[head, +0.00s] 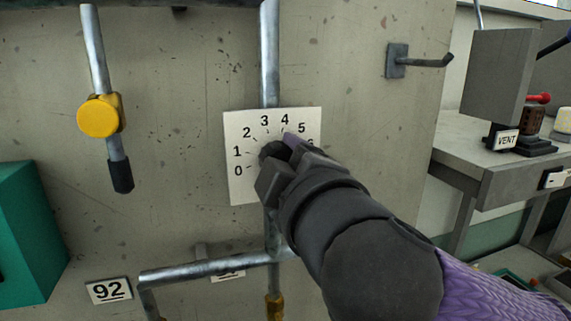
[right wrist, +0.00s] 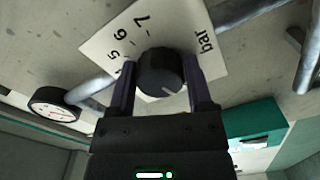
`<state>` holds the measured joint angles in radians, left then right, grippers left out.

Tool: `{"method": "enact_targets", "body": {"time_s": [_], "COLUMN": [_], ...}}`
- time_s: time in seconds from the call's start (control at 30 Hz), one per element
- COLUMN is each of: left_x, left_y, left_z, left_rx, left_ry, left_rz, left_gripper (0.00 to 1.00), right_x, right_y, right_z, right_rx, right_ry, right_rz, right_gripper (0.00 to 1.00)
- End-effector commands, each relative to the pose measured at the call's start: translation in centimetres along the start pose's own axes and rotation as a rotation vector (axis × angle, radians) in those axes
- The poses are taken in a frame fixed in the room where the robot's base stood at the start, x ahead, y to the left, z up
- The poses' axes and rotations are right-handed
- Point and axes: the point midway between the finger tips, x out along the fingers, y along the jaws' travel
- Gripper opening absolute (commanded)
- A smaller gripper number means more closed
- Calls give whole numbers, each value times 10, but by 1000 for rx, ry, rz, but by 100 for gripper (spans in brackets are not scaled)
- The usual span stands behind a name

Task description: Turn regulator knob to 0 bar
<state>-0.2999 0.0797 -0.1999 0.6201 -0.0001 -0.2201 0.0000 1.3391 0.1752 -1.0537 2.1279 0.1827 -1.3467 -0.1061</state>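The regulator dial (head: 240,190) is a white plate on the wall with the numbers 0 to 6 showing in the head view. My right gripper (head: 272,150) comes in from the lower right and covers part of the dial. In the right wrist view the dark round regulator knob (right wrist: 160,70) sits between the two fingers of my right gripper (right wrist: 160,85), which press close to its sides. The knob's white mark points down and right in that view, away from the 5, 6 and 7. The number it faces is hidden. My left gripper is not in view.
A yellow valve (head: 99,116) on a pipe is at the left, above a green box (head: 25,235). A metal hook (head: 418,61) sticks out of the wall at the right. A grey bench (head: 490,165) with a VENT label stands farther right. A round gauge (right wrist: 55,108) shows in the wrist view.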

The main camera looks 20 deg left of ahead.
Motion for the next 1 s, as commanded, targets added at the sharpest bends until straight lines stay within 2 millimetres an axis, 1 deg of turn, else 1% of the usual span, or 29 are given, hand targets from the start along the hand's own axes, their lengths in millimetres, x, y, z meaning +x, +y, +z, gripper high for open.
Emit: {"method": "enact_targets", "body": {"time_s": [0.03,0.07,0.1,0.13,0.37,0.47,0.57,0.7,0.8,0.9,1.0], "left_x": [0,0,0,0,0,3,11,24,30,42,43], "left_y": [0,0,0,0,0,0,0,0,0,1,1], "left_z": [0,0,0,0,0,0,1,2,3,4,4], "left_rx": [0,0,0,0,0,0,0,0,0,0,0], "left_ry": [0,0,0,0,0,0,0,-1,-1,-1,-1], "left_rz": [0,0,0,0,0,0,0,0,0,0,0], "left_gripper": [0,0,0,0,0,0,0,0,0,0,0], "right_x": [0,0,0,0,0,-5,-20,-54,-77,-92,-99], "right_y": [0,0,0,0,0,0,-2,-4,-3,-4,-2], "right_z": [0,0,0,0,0,0,1,1,1,1,1], "right_rx": [0,1,1,1,2,3,2,0,-1,2,2], "right_ry": [0,0,0,0,0,0,2,5,5,3,1], "right_rz": [0,0,0,0,1,2,3,4,3,3,2], "right_gripper": [77,83,92,96,96,96,96,96,96,96,96]}}
